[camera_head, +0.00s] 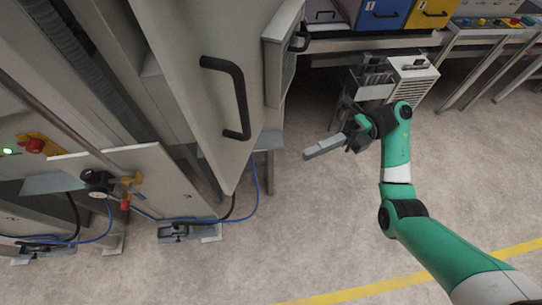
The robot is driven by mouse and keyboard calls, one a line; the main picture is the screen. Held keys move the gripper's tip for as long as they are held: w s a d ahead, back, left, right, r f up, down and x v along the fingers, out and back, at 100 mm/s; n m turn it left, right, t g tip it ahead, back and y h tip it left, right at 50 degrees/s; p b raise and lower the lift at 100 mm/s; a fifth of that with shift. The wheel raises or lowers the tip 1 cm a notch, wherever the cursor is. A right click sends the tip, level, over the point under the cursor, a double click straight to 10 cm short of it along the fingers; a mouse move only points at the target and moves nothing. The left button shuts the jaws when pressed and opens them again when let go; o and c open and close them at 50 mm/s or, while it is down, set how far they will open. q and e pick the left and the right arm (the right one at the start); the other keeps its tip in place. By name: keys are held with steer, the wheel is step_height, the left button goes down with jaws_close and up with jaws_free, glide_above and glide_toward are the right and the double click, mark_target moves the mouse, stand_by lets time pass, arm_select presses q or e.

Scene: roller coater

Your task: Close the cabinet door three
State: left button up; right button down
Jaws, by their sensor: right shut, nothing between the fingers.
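A large grey cabinet door (188,60) with a black bar handle (240,95) stands swung out at the upper left, its lower corner pointing toward the floor. A second grey panel (275,60) with a smaller black handle (301,38) shows just behind it, to the right. No door number is legible on either. My right gripper (308,155) is shut and empty, to the right of and apart from the large door, above the floor. My left gripper is not in view.
Blue (383,14) and yellow (429,13) numbered bins stand at the top right. A white vented unit (411,80) stands behind my right arm. A machine panel with a red button (33,145) is at the left. Open floor (290,240) lies in front.

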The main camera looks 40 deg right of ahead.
steer(key=p, duration=0.4)
glide_toward(236, 171)
steer(key=s+a, duration=0.2)
steer(key=a, duration=0.2)
steer(key=w, duration=0.1)
steer(key=w+a, duration=0.1)
steer(key=w, duration=0.1)
steer(key=shift+a+r, duration=0.25)
steer(key=shift+a, duration=0.05)
steer(key=shift+w+a+f, duration=0.1)
steer(key=shift+w+a, duration=0.05)
steer(key=shift+w, duration=0.05)
steer(key=shift+w+a, duration=0.1)
steer(key=shift+w, duration=0.05)
